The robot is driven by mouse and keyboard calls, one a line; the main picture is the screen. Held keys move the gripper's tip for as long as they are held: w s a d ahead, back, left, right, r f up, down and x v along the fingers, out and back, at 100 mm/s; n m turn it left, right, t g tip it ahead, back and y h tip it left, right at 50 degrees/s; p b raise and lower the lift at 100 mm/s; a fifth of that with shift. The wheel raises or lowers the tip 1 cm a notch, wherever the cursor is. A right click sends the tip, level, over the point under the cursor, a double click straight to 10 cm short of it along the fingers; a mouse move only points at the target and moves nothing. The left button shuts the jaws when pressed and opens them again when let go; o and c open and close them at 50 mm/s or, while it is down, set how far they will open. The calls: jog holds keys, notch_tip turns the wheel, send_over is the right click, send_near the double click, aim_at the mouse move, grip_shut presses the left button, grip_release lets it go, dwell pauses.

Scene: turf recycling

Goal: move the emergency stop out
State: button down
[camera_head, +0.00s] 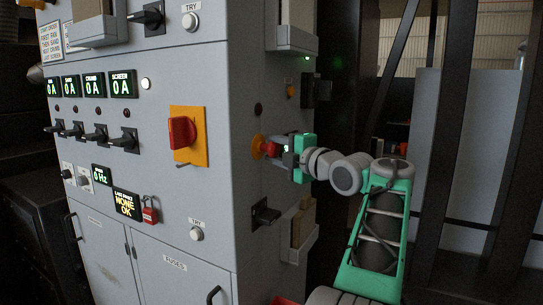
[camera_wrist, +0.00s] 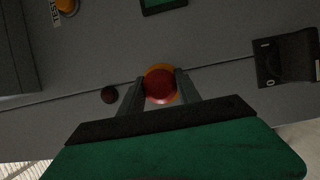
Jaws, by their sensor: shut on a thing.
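The emergency stop is a red mushroom button on a yellow-orange round base, on the right side face of the grey cabinet. In the head view the emergency stop (camera_head: 259,147) is partly hidden by my gripper (camera_head: 283,147). In the wrist view the red emergency stop (camera_wrist: 160,86) sits between the two dark fingers of my gripper (camera_wrist: 160,90), one on each side. My gripper is shut on the button. I cannot tell from the pictures how far out the button stands.
On the same side face are a dark rotary switch (camera_head: 263,213) below and a small dark red lamp (camera_wrist: 109,95) beside the button. A switch marked I and O (camera_wrist: 286,60) is at the right in the wrist view. The front panel has a red rotary handle (camera_head: 182,133) on yellow.

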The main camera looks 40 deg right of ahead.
jog(key=c, duration=1.3)
grip_release()
jog(key=shift+f, duration=0.1)
jog(key=o, duration=0.3)
jog(key=shift+s+d, duration=0.1)
jog(key=shift+s, duration=0.15)
jog(key=shift+o, duration=0.6)
jog(key=shift+w, duration=0.15)
jog(key=s+b, duration=0.2)
jog(key=s, duration=0.6)
jog(key=shift+a, duration=0.3)
